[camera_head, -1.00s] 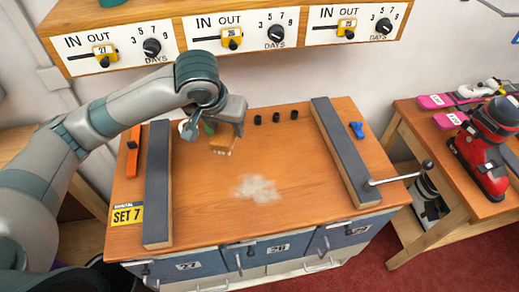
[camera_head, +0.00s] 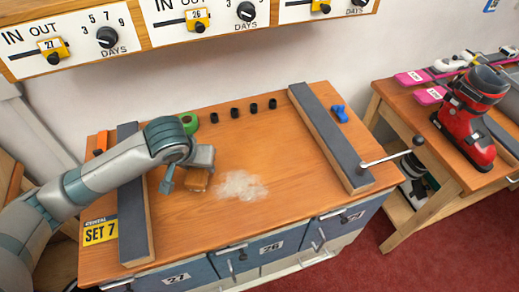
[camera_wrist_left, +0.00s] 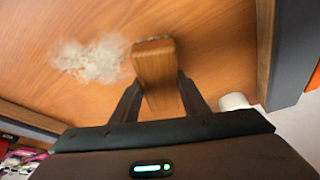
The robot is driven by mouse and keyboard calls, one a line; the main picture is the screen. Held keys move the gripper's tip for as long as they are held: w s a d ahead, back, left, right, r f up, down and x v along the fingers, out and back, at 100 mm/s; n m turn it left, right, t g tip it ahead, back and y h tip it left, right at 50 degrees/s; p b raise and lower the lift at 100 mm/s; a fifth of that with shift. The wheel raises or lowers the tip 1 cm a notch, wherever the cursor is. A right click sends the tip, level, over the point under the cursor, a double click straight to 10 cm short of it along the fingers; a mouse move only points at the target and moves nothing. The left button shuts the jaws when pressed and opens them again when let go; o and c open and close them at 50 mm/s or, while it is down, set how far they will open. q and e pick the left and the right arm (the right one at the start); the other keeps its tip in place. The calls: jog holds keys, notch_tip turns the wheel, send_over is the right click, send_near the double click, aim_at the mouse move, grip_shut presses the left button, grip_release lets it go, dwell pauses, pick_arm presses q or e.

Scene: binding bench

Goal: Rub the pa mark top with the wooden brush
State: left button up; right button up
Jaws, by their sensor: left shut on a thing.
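The pale mark (camera_head: 243,187) is a whitish, uneven patch on the wooden bench top (camera_head: 240,220), and it also shows in the left wrist view (camera_wrist_left: 90,60). My left gripper (camera_head: 197,174) is shut on the wooden brush (camera_head: 197,182), a small brown block with pale bristles at its far edge in the wrist view (camera_wrist_left: 154,68). The brush is low over the bench, just left of the mark in the head view and beside it, not over it. I cannot tell whether the bristles touch the wood. My right gripper is not in view.
Dark padded rails run along the left (camera_head: 133,210) and right (camera_head: 330,135) of the bench. A crank handle (camera_head: 392,158) sticks out at right. A green ring (camera_head: 188,122), several black pegs (camera_head: 253,108) and a blue piece (camera_head: 340,113) lie at the back. The right middle is clear.

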pick_arm(q)
jog(key=shift+f, duration=0.2)
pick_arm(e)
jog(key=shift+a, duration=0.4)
